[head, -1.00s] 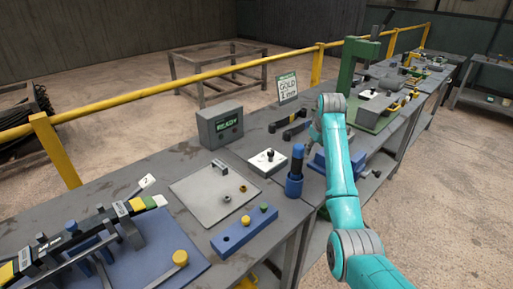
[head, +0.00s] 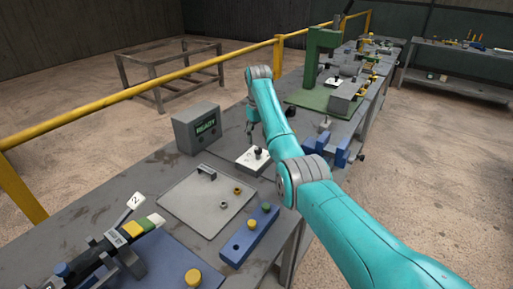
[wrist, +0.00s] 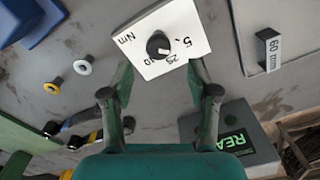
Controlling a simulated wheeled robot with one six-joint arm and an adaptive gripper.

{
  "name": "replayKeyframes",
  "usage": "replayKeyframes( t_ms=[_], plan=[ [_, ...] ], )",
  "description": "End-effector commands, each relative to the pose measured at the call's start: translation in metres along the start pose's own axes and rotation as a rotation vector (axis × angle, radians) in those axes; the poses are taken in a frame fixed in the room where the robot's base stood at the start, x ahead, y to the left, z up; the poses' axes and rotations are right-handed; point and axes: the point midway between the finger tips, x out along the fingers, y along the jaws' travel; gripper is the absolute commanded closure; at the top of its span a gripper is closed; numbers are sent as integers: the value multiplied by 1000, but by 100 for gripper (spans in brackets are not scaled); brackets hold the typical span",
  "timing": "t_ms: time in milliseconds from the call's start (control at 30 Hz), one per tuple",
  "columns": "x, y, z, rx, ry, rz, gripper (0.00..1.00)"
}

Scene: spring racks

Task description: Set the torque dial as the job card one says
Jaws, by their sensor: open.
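The torque dial is a white plate (head: 243,163) with a black knob (head: 258,153) on the bench. In the wrist view the plate (wrist: 185,22) is marked "Nm", with numbers around the black knob (wrist: 158,45); the knob's exact setting is hard to read. My gripper (wrist: 160,78) is open and empty. Its two fingers point toward the dial plate, one on each side of its near edge, and the knob lies beyond them. In the head view my gripper (head: 251,122) is above the bench behind the dial. No job card is visible now.
A grey box (head: 196,128) reading "READY" stands left of the dial. A grey plate (head: 195,205), a blue block (head: 249,236) with buttons and a blue vise (head: 327,150) are nearby. A green press (head: 318,65) stands farther back. A yellow rail (head: 150,84) runs behind the bench.

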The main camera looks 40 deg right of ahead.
Motion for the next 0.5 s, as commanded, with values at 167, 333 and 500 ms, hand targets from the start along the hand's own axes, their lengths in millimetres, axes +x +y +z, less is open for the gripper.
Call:
replayKeyframes(
  t_ms=[167,333,500],
  plan=[
    [31,0,0,0,-1,0,40],
    [48,0,0,-1,1,0,40],
    [55,0,0,-1,1,0,40]
  ],
)
